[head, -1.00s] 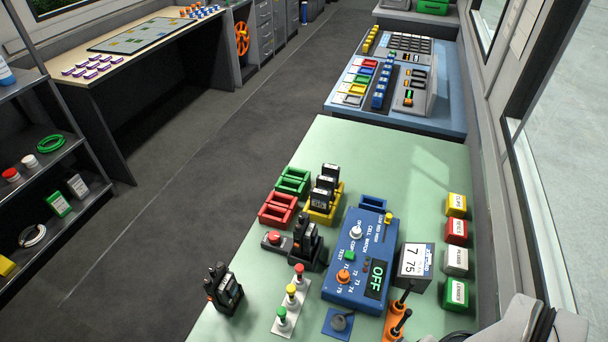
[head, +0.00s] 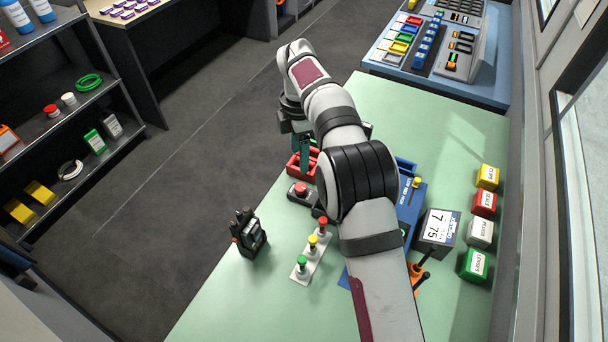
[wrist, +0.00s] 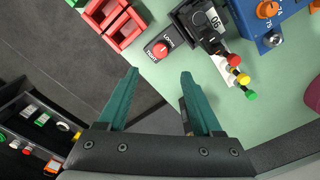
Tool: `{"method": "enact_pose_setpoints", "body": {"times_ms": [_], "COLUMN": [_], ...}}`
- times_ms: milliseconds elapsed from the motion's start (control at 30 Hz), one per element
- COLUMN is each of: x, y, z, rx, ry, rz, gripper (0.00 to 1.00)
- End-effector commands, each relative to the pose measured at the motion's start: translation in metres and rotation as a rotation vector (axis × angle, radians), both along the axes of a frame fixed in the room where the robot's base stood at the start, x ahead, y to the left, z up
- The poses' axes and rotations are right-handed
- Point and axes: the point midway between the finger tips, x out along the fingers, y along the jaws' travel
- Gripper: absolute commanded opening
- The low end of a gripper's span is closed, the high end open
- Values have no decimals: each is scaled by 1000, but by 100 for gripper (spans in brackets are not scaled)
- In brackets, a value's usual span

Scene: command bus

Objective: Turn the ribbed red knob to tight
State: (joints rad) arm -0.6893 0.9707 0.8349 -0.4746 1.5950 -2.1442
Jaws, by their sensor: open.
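The red knob (wrist: 160,50) sits on a small dark base with white lettering; the wrist view shows it just beyond my fingertips, between their lines. The lettering seems to read TIGHT on one side, and the knob's setting is too small to tell. In the head view the knob (head: 301,189) is at the left part of the green table, just below the red rack. My gripper (wrist: 158,74) is open with two teal fingers and nothing between them. In the head view my gripper (head: 304,150) hangs above the table's left edge, partly hidden by my arm.
Red trays (wrist: 118,30) lie left of the knob. A black device (wrist: 196,22) stands close on its right. A strip of coloured buttons (head: 312,254) and a radio (head: 248,234) are nearer. The blue panel (head: 411,205) is partly behind my arm.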

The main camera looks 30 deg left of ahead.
Motion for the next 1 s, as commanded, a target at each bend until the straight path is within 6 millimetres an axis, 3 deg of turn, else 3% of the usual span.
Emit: {"method": "enact_pose_setpoints", "body": {"times_ms": [100, 300, 500, 767, 867, 1000], "x": [-1, 0, 0, 0, 0, 0], "y": [-1, -1, -1, -1, -1, -1], "z": [-38, -88, -110, -113, -113, -112], "rx": [-3, -1, 0, 1, 1, 1], "ry": [4, 1, -1, -2, -2, -2], "rz": [-3, -5, -6, -6, -6, -6], "gripper": [67, 67, 67, 67, 54, 29]}}
